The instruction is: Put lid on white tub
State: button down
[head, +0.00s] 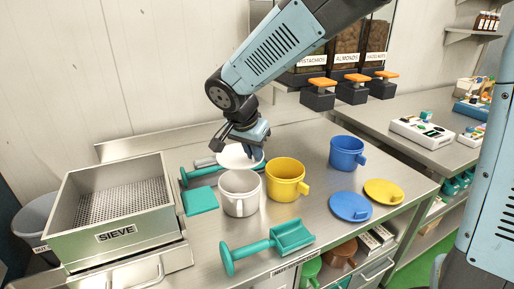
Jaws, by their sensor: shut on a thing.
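The white tub (240,205) stands upright and open on the steel table, with its handle toward the front. My gripper (239,148) is shut on the white lid (234,159), just behind and above the tub in the picture. The lid is a round disc. The gripper's fingers partly hide its upper part. The lid looks apart from the tub's rim, but its exact height is hard to tell from this view.
A yellow tub (286,183) stands close to the right of the white tub. A blue tub (347,153), blue lid (351,206) and yellow lid (384,192) are farther right. A teal scoop (270,246) lies in front. A teal square (200,201) and sieve box (115,225) are left.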

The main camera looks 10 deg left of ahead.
aim_at(251, 167)
notch_tip(251, 167, down, 2)
jog(key=shift+s+a+f, duration=0.1)
jog(key=shift+s+a, duration=0.05)
jog(key=shift+f, duration=2.3)
jog(key=shift+s, duration=0.15)
jog(key=shift+f, duration=0.5)
dwell(0.8)
jog(key=c, duration=0.6)
grip_release()
jog(key=shift+r, duration=0.1)
jog(key=shift+s+r, duration=0.1)
jog(key=shift+r, duration=3.35)
